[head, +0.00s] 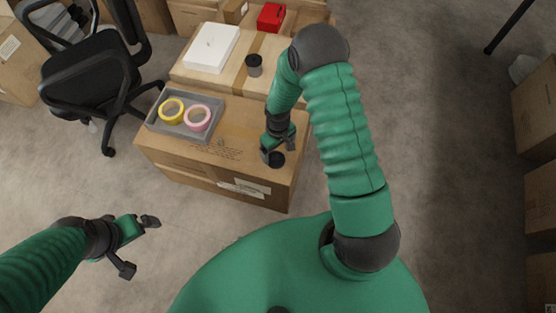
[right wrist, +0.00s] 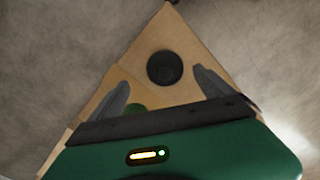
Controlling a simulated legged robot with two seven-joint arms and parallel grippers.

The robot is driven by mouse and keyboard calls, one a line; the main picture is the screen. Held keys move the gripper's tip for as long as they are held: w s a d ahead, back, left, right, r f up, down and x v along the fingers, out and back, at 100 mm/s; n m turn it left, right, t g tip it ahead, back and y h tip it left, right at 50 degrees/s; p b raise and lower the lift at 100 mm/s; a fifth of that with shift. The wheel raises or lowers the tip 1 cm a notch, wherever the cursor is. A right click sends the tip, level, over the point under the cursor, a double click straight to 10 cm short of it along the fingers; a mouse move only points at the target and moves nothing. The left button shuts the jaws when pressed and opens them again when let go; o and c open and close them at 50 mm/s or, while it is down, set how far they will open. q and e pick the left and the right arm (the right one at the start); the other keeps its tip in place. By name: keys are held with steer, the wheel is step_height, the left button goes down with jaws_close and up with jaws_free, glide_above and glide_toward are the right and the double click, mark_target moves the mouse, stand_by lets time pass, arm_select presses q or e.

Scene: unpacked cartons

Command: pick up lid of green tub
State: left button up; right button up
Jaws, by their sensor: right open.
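A round black lid (head: 277,160) lies near the front right of the carton top. It also shows in the right wrist view (right wrist: 164,67), ahead of and between the fingertips. A small green rounded patch (right wrist: 135,107) shows beside the left finger in that view; it may be the green tub, mostly hidden by my gripper. My right gripper (head: 277,149) is open and empty above the carton, close to the lid; I cannot tell whether it touches anything. My left gripper (head: 139,245) is open and empty over the floor at the left.
The carton (head: 185,170) also bears a grey tray (head: 158,125) with a yellow tape roll (head: 172,103) and a pink one (head: 198,110). Behind it, another carton holds a white box (head: 212,47) and a dark-topped canister (head: 254,66). An office chair (head: 95,70) stands left.

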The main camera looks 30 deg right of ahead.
mark_target(276, 156)
steer(key=shift+w+a+f, duration=0.1)
steer(key=shift+a+f, duration=0.15)
steer(key=shift+f, duration=0.15)
steer(key=f+b, duration=0.1)
steer(key=f, duration=0.1)
steer(key=a+f+b, duration=0.1)
steer(key=shift+w+a+f, duration=0.1)
steer(key=shift+f, duration=0.6)
steer(key=shift+d, duration=0.55)
steer(key=c, duration=0.3)
steer(key=shift+a, duration=0.35)
steer(key=c, duration=1)
arm_select(q)
steer(key=f, duration=0.1)
steer(key=a+f, duration=0.1)
steer(key=shift+w+a+f, duration=0.15)
steer(key=shift+a+f, duration=0.1)
steer(key=shift+f, duration=0.05)
arm_select(e)
steer(key=shift+d, duration=0.1)
steer(key=shift+c, duration=0.5)
arm_select(q)
steer(key=shift+d, duration=0.1)
arm_select(e)
steer(key=shift+d, duration=0.1)
arm_select(q)
steer(key=shift+r, duration=0.1)
arm_select(e)
steer(key=shift+r, duration=0.15)
